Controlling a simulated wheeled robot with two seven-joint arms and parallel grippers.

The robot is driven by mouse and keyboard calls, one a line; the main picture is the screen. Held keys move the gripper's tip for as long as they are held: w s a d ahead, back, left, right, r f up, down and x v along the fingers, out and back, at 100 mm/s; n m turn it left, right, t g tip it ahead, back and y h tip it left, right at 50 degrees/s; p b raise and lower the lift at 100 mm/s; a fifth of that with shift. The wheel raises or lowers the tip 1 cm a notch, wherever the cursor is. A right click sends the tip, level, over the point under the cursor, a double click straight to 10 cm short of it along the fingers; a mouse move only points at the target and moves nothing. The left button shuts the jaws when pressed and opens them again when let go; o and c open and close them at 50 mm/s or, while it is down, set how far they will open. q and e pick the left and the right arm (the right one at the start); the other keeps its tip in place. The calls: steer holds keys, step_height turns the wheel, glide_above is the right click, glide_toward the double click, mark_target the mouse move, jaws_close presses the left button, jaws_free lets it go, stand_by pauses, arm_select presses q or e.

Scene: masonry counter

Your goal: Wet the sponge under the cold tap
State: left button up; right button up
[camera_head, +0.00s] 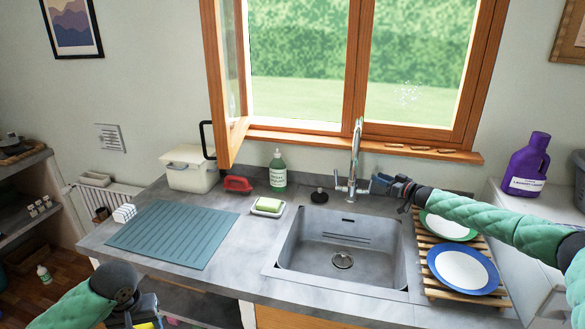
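The chrome tap (355,150) stands upright behind the sink (330,265), with a lever on each side of its base. I see no water running. My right gripper (379,182) is beside the tap's right lever; whether it touches the lever or is open is too small to tell.
A teal drying mat (172,233) covers the left counter. A white box (190,169), a red object (238,184), a green bottle (278,171) and a black stopper (319,195) stand behind. A wooden rack (425,241) with plates is right of the sink. The sink is empty.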

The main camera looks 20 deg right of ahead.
steer(key=shift+p+x, duration=0.6)
steer(key=shift+x, duration=1.4)
steer(key=shift+f, duration=0.1)
steer(key=shift+c, duration=0.4)
jaws_close()
